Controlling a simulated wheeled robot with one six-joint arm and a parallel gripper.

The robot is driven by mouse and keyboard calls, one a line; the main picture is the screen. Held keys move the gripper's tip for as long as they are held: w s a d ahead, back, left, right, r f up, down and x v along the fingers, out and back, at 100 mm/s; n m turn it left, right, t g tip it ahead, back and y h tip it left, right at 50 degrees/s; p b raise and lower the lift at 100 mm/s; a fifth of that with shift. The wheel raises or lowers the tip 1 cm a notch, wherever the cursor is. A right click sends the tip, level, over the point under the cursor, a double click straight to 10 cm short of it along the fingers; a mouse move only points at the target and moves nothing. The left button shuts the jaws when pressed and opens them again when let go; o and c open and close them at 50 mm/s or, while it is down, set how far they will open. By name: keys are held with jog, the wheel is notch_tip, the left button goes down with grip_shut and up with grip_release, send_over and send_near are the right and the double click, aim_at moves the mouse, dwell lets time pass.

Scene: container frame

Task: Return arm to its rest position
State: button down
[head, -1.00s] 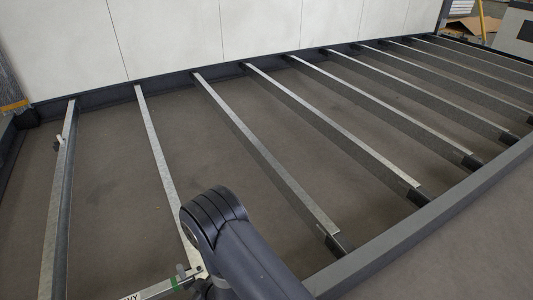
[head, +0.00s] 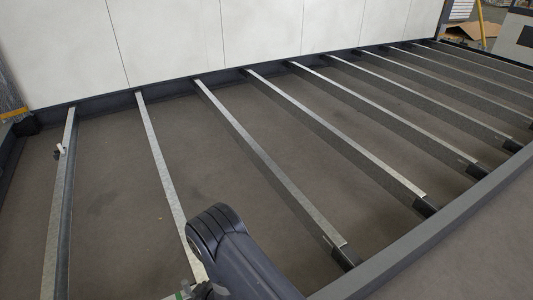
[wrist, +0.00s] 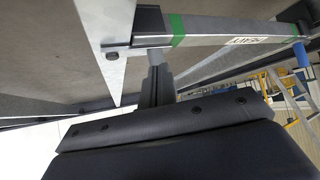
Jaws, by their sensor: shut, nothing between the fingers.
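My gripper (wrist: 155,60) shows in the wrist view as a narrow dark piece above the broad dark wrist housing. Its fingers are together with nothing seen between them. It is close to a grey bar (wrist: 218,34) with green tape bands and a printed label; I cannot tell whether they touch. In the head view my dark arm (head: 240,260) rises from the bottom edge, left of centre, over the frame. The gripper itself is hidden or out of view there.
Several metal cross beams (head: 270,165) span the container frame, with open gaps of brown floor between them. A dark side rail (head: 440,225) runs along the right. White wall panels (head: 260,30) stand behind. A small white fitting (head: 61,149) is on the left beam.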

jog(key=shift+w+d+n+g+y+p, duration=0.1)
jog(key=shift+d+n+g+y+p, duration=0.2)
jog(key=shift+d+n+g+p, duration=0.7)
jog(key=shift+w+d+n+g+y+p, duration=0.1)
jog(key=shift+d+n+g+y+p, duration=0.25)
jog(key=shift+n+g, duration=0.65)
jog(key=shift+d+n, duration=0.1)
jog(key=shift+n, duration=0.3)
jog(key=shift+d+t, duration=0.1)
jog(key=shift+t, duration=0.2)
